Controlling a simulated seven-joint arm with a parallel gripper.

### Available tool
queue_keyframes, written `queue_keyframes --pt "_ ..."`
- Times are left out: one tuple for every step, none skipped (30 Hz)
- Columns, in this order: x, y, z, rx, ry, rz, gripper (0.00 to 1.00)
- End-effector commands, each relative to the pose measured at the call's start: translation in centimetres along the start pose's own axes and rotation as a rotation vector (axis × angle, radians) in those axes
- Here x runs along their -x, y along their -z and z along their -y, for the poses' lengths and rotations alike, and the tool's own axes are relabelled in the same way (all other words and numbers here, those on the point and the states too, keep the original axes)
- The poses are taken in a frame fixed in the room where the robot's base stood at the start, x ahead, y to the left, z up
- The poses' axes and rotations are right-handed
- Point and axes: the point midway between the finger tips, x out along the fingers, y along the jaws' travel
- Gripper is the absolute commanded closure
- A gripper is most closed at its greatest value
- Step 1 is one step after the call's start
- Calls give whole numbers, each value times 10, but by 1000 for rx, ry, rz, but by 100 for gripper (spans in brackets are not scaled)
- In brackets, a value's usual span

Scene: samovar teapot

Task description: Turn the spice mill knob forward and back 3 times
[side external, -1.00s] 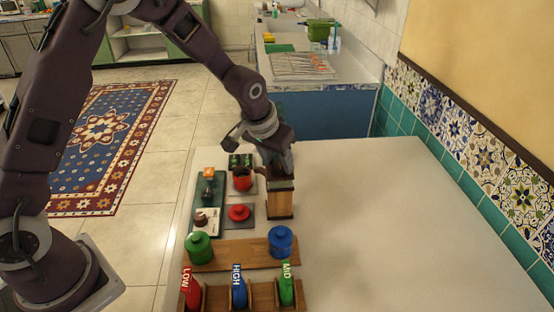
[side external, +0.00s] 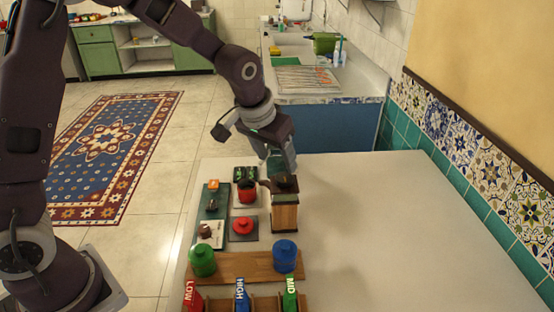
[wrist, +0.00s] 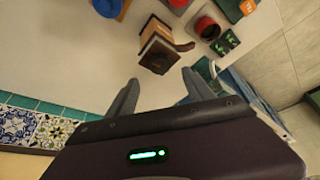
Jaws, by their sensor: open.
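The spice mill is a wooden box (side external: 285,218) with a dark top (side external: 284,186) and a dark handle reaching left. In the wrist view the mill (wrist: 158,48) lies just beyond my fingertips, its handle (wrist: 184,46) pointing right. I cannot make out a separate knob. My gripper (side external: 284,172) hangs over the mill's top in the side view, partly covering it. In the wrist view my gripper (wrist: 160,77) has its two fingers spread wide, with only bare table between them. It is open and empty, apart from the mill.
A red pot (side external: 247,193) and a red-knobbed plate (side external: 242,227) stand close left of the mill. The table (side external: 380,220) is clear to the right.

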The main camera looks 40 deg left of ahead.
Motion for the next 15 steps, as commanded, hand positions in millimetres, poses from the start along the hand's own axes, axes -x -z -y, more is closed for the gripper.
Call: queue_keyframes --pt "0 0 0 0 0 0 39" --pt "0 0 0 0 0 1 39" --pt "-2 2 1 3 4 10 39" --pt "-4 6 2 7 9 28 39" --pt "-6 11 4 11 17 54 39" --pt "-10 18 6 19 26 104 39" --pt "-13 23 7 24 31 146 39" --pt "-14 27 8 25 32 188 39" --pt "-16 31 7 24 30 241 39" --pt "-16 33 6 20 26 278 39" --pt "-16 34 5 18 21 309 39" --pt "-14 36 3 11 13 344 39" --pt "-14 36 2 8 9 362 39" --pt "-14 36 1 4 5 377 39" --pt "-15 35 0 1 1 391 39"
